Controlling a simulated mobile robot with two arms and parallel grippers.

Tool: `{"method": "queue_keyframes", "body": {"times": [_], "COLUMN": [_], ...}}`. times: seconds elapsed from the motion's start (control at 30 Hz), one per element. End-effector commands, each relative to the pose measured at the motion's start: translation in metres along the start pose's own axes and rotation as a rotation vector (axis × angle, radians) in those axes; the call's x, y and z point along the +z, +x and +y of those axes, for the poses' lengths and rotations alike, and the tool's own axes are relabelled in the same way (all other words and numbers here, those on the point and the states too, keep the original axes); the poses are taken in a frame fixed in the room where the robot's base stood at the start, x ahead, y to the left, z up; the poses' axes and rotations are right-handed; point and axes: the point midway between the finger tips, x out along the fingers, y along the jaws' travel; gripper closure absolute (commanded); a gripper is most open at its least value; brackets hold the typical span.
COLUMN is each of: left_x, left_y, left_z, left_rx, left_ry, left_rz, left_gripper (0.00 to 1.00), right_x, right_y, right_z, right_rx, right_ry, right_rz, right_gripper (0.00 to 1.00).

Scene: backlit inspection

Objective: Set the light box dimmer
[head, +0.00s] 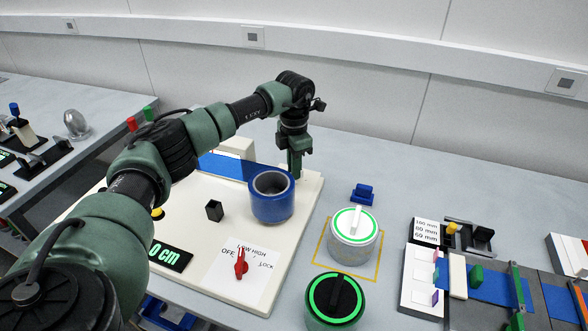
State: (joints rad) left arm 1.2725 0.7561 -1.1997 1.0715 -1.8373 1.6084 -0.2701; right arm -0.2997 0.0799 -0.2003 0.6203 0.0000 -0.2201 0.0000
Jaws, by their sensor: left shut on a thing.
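The light box (185,267) is a broad white panel at the left-centre, with a red dimmer knob (240,265) near its front right. The knob's narrow end points up the picture, near the printed LOW; OFF, HIGH and LOCK are printed around it. A blue hollow cylinder (272,205) with a grey inside stands upright on the panel, beyond the knob. My left gripper (294,172) is shut at the cylinder's far right rim, apart from the knob; its fingertips are partly hidden there. My right gripper does not show.
A small black open block (214,210) stands left of the cylinder. A white-lidded tin (353,236) and a black-lidded tin (336,299) with green rings stand right of the panel. A blue block (362,194) lies behind them. Measuring fixtures fill the right side.

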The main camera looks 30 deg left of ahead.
Motion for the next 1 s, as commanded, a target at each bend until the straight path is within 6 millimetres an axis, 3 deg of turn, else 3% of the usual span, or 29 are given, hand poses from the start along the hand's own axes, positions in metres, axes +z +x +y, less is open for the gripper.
{"method": "queue_keyframes", "body": {"times": [0.4, 1.0], "left_x": [0.0004, 0.0006], "left_y": [-0.0012, -0.002], "left_z": [-0.0001, -0.0003], "left_rx": [0.003, 0.003], "left_ry": [0.235, 0.288], "left_rz": [-0.003, -0.004], "left_gripper": [1.0, 1.0], "right_x": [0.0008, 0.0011], "right_y": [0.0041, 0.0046], "right_z": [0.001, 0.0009], "right_rx": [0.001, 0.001], "right_ry": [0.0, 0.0], "right_rz": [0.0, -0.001], "right_gripper": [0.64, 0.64]}}
